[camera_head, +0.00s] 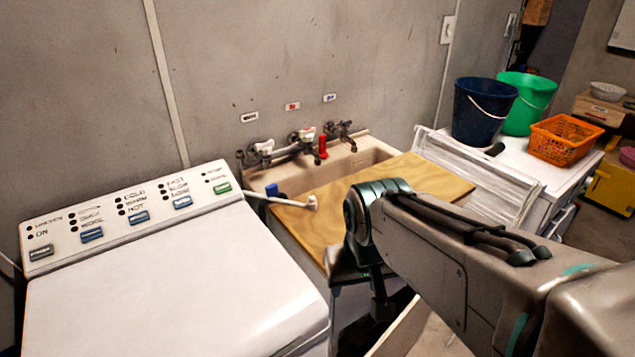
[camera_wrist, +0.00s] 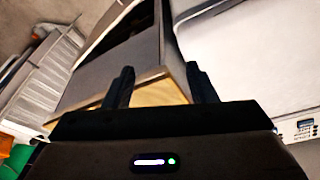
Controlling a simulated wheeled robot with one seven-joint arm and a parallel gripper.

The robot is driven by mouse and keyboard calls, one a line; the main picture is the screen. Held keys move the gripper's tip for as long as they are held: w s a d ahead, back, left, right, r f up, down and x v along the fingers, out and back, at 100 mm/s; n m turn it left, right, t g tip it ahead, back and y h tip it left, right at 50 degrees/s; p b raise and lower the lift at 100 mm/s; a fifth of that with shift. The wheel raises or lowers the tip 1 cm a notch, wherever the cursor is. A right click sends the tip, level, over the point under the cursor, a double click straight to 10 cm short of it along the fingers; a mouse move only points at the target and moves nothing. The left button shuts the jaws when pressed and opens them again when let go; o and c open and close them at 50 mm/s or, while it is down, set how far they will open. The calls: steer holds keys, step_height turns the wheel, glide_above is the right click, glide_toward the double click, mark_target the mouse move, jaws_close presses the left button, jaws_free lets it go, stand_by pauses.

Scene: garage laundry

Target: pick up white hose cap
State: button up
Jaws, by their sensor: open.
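A small white cap-like piece (camera_head: 312,202) sits at the end of a thin white hose (camera_head: 283,200), over the wooden board (camera_head: 325,225) that partly covers the sink. The board's edge shows beyond the fingers in the wrist view (camera_wrist: 160,94); the cap is not visible there.
A white washer (camera_head: 170,290) stands left of the sink (camera_head: 365,153). Taps (camera_head: 302,140) and a red bottle-like item (camera_head: 323,147) are behind the board. To the right are a washboard-like panel (camera_head: 475,180), blue bucket (camera_head: 480,112), green bucket (camera_head: 527,105) and orange basket (camera_head: 563,140).

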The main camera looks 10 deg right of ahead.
steer(key=w+r+m+h, duration=0.1)
steer(key=w+r, duration=0.1)
steer(key=w, duration=0.6)
steer(key=w+r+m, duration=0.1)
steer(key=w+r, duration=0.1)
steer(key=w, duration=0.6)
steer(key=m+t+b, duration=0.1)
steer(key=m+b, duration=0.1)
glide_toward(312, 198)
steer(key=p+x, duration=0.1)
steer(key=x, duration=0.4)
steer(key=shift+w+d+f, duration=0.1)
steer(key=shift+w, duration=0.05)
steer(key=shift+h, duration=0.3)
steer(key=shift+p+x, duration=0.5)
steer(key=shift+x, duration=2.15)
steer(key=shift+a, duration=0.2)
steer(key=c, duration=1.1)
